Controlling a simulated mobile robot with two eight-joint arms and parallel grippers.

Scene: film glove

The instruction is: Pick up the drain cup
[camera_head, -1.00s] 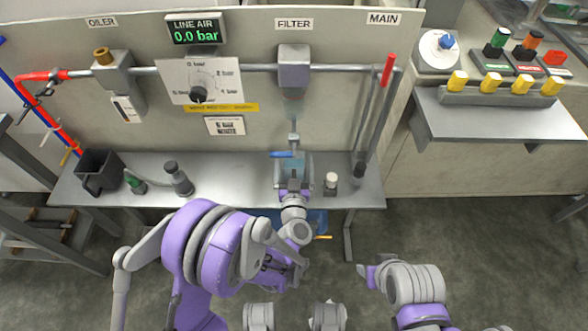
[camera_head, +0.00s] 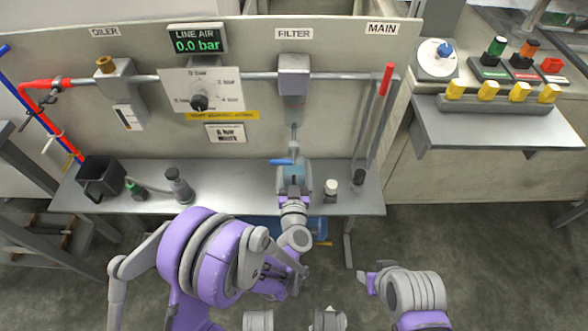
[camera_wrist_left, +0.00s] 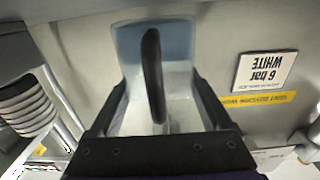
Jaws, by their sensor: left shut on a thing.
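The drain cup (camera_head: 297,172) is a clear, bluish cup below the filter (camera_head: 293,75) on the wall panel. In the left wrist view, the cup (camera_wrist_left: 186,45) fills the space between my fingers, with a dark curved strip, perhaps its handle, down the middle. My left gripper (camera_head: 293,196) is shut on the cup at its near side; it also shows in the left wrist view (camera_wrist_left: 160,115). I cannot tell whether the cup touches the bench. My right gripper (camera_head: 368,279) is low at the right, away from the bench; its jaws are not clear.
A blue lever (camera_head: 283,162) sits under the filter. A red-handled pipe (camera_head: 387,80) stands right.

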